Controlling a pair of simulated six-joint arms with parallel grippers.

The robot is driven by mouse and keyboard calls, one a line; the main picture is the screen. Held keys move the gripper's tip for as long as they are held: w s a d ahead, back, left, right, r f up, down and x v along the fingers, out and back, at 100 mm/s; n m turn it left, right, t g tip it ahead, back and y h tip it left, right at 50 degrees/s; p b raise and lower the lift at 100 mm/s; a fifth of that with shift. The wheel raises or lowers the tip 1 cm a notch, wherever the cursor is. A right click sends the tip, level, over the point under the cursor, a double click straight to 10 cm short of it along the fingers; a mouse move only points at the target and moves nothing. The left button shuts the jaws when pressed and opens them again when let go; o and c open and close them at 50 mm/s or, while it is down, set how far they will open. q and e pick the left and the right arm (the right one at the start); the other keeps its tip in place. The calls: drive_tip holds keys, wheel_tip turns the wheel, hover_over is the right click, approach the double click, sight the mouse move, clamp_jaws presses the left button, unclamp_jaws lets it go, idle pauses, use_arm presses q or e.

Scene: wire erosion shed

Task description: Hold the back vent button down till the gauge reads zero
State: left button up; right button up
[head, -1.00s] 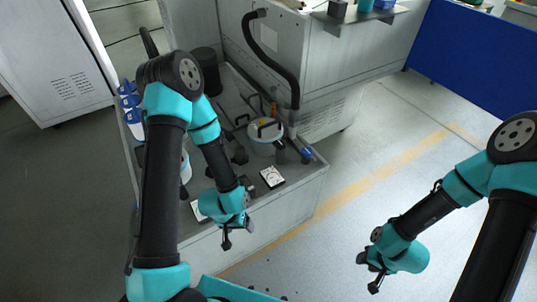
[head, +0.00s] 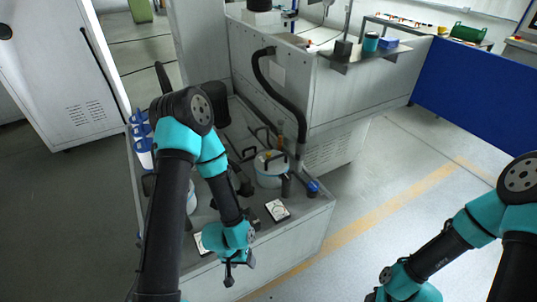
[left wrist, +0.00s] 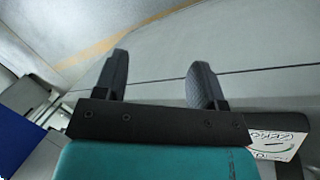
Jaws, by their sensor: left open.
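A white gauge card (head: 277,210) with a dial lies near the front of the grey machine ledge. A second white card (head: 203,243) is partly covered by my left arm. I cannot make out which part is the back vent button, and the gauge reading is too small to tell. My left gripper (head: 237,274) hangs at the ledge's front, apart from both cards. In the left wrist view, its two dark fingers (left wrist: 160,78) are apart with nothing between them, and a white printed card (left wrist: 280,138) shows at right. My right gripper (head: 374,295) is mostly cut off at the bottom edge.
A white pot (head: 270,172) with a dark handle, a short dark post (head: 286,187) and a blue knob (head: 313,187) stand on the ledge. A black hose (head: 285,100) curves down the cabinet behind. A blue panel (head: 475,92) is at right. Floor between the arms is clear.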

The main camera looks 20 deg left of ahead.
use_arm(q)
clamp_jaws()
idle(0.4)
idle(0.9)
